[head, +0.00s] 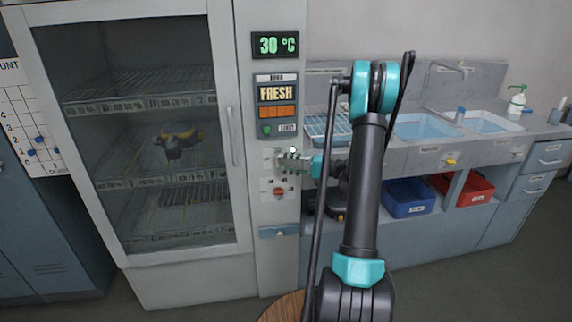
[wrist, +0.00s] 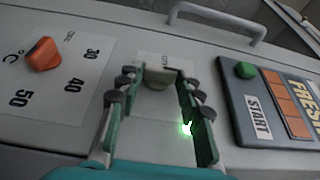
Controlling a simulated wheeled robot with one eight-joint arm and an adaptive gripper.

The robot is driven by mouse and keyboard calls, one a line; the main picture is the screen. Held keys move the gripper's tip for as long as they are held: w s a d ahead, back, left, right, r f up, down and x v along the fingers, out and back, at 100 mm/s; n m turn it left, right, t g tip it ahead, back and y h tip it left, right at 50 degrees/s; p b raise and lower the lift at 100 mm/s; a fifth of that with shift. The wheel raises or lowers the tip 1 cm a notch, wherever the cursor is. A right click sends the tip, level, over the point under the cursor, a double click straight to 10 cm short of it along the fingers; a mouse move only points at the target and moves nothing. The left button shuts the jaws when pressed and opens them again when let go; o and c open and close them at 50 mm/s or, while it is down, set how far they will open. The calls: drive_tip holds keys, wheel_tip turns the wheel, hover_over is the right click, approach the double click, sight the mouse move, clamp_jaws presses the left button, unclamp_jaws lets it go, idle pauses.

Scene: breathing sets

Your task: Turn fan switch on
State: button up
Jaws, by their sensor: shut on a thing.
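In the head view my gripper (head: 290,162) is at the panel, between the FRESH display and the red dial, and hides the switch.
An orange-red temperature dial (wrist: 45,54) is left of the switch in the wrist view. A green START button (wrist: 246,70) is at the right. The glass-door cabinet (head: 243,215) stands left of my arm. A sink counter (head: 440,153) is at the right.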

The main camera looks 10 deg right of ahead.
drive_tip(key=o, duration=1.2)
drive_tip(key=shift+c, duration=0.2)
drive_tip(key=v, duration=1.2)
drive_tip(key=shift+f, duration=0.1)
drive_tip(key=shift+a, duration=0.1)
